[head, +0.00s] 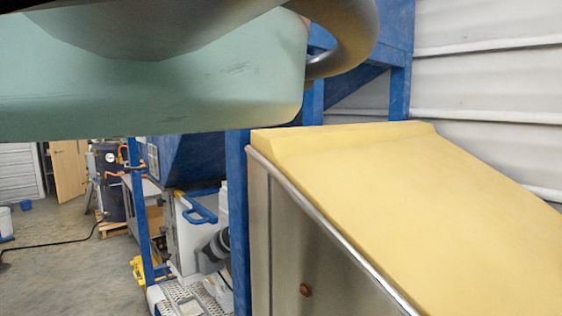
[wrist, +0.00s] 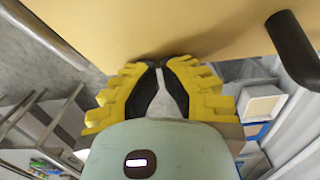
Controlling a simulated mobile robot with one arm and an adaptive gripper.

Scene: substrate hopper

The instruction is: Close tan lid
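The tan lid (head: 390,190) is a broad, sloped panel on top of the grey metal hopper (head: 300,245) in the head view. Its visible near edge lies along the hopper's metal rim, and its right part runs out of frame. In the wrist view the tan lid (wrist: 150,25) fills the top, with a dark handle (wrist: 292,47) at its right. My gripper (wrist: 160,66) has yellow fingers with black pads. The tips are together with nothing seen between them, at the lid's edge, left of the handle. I cannot tell whether they touch it. The head view does not show the fingers.
A blue frame post (head: 238,220) stands beside the hopper, and more blue framework rises behind. A corrugated white wall (head: 485,85) is close behind the lid. My teal arm covers the upper left. Open concrete floor (head: 65,275) lies at the left, with a dark cable on it.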

